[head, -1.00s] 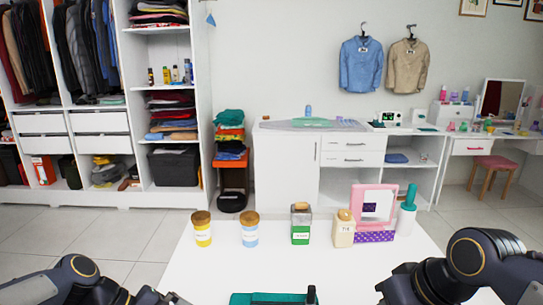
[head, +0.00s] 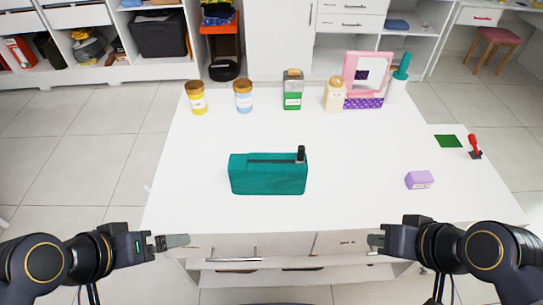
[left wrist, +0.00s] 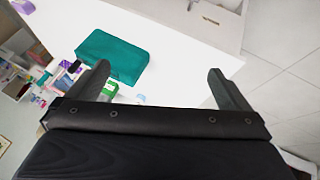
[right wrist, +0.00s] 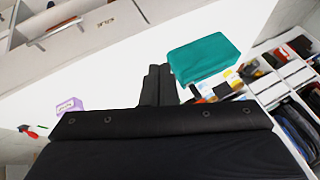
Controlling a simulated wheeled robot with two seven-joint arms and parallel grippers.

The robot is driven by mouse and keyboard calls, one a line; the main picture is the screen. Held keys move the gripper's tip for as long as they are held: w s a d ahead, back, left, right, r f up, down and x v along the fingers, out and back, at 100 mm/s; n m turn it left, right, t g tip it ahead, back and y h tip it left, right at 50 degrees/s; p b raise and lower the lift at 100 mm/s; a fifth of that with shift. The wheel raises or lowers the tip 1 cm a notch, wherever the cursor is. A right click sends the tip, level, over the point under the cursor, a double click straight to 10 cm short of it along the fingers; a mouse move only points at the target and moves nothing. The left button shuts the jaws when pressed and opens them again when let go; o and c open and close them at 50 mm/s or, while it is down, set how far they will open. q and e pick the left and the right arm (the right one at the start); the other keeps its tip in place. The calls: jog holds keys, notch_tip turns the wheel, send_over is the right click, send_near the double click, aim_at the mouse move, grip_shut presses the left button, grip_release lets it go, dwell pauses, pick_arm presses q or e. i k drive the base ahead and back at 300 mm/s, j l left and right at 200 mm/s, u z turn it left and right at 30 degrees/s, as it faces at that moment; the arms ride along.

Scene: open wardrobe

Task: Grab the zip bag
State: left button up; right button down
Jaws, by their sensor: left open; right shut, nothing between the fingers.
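The zip bag is a teal, box-shaped pouch (head: 268,178) with a dark zip strip along its top and a dark tab at its right end. It stands on the white table (head: 330,150), left of the middle. It also shows in the left wrist view (left wrist: 112,57) and the right wrist view (right wrist: 204,58). My left gripper (head: 188,240) is open and empty at the table's front edge, in front and left of the bag. My right gripper (head: 370,240) is shut and empty at the front edge, right of the bag. Neither touches the bag.
Several jars and bottles stand along the table's back edge, among them a yellow jar (head: 197,99) and a green-labelled jar (head: 292,92). A pink-framed mirror (head: 363,72) is at the back right. A purple block (head: 419,180) lies at the right. The table around the bag is clear.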

aim_at(243, 182)
jog(key=u, duration=1.85)
jog(key=k+l+u, duration=0.3)
jog(key=l, duration=0.25)
jog(key=k+l+u, duration=0.3)
jog(key=k+l, duration=0.1)
jog(key=k, duration=0.1)
